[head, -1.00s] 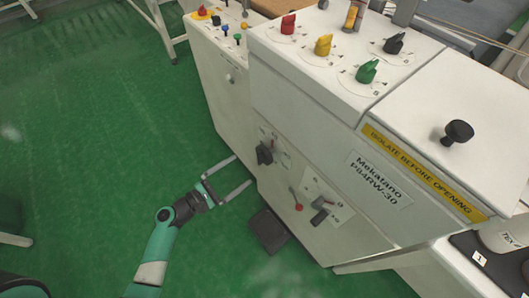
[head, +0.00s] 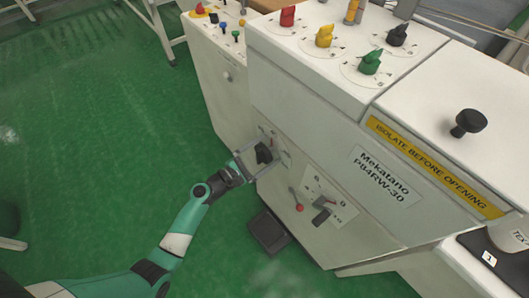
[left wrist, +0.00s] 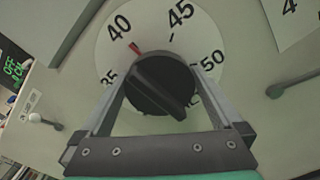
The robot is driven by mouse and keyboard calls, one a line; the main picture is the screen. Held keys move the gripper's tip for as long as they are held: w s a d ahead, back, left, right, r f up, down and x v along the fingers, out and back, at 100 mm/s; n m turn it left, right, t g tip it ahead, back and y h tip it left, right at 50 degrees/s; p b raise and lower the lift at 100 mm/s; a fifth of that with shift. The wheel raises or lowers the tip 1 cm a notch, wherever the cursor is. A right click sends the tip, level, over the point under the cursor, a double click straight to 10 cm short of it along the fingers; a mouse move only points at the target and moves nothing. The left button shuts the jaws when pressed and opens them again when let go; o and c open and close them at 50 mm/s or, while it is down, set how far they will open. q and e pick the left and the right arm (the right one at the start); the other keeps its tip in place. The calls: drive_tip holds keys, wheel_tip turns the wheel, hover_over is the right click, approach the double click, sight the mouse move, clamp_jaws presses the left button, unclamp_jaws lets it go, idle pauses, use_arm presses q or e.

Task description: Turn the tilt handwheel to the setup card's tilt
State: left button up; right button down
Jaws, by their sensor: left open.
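The black tilt handwheel (head: 264,153) is on the white machine's front panel. In the left wrist view the handwheel (left wrist: 158,82) sits on a round white dial (left wrist: 190,40) marked 35, 40, 45 and 50. My left gripper (head: 259,155) is at the handwheel. Its jaws are open, one finger on each side of the handwheel; I cannot tell whether they touch it. I cannot make out a setup card. My right gripper is not in view.
A dark pedal (head: 268,233) is below. Coloured knobs, one green (head: 369,63), sit on top.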

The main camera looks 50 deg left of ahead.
use_arm(q)
drive_tip(key=shift+c, duration=0.3)
drive_tip(key=c, duration=1)
drive_tip(key=shift+m, duration=0.4)
drive_tip(key=shift+f+m+b, duration=0.1)
drive_tip(key=shift+m+b, duration=0.65)
drive_tip(key=shift+m, duration=0.15)
drive_tip(key=m+b, duration=0.1)
drive_tip(key=m, duration=0.2)
drive_tip(key=shift+m+b, duration=0.3)
drive_tip(key=shift+b, duration=0.1)
drive_tip(key=m+b, duration=0.2)
drive_tip(key=m, duration=0.2)
drive_tip(key=shift+r+m+b, duration=0.2)
drive_tip(key=shift+m+b, duration=0.15)
drive_tip(key=shift+m, duration=0.55)
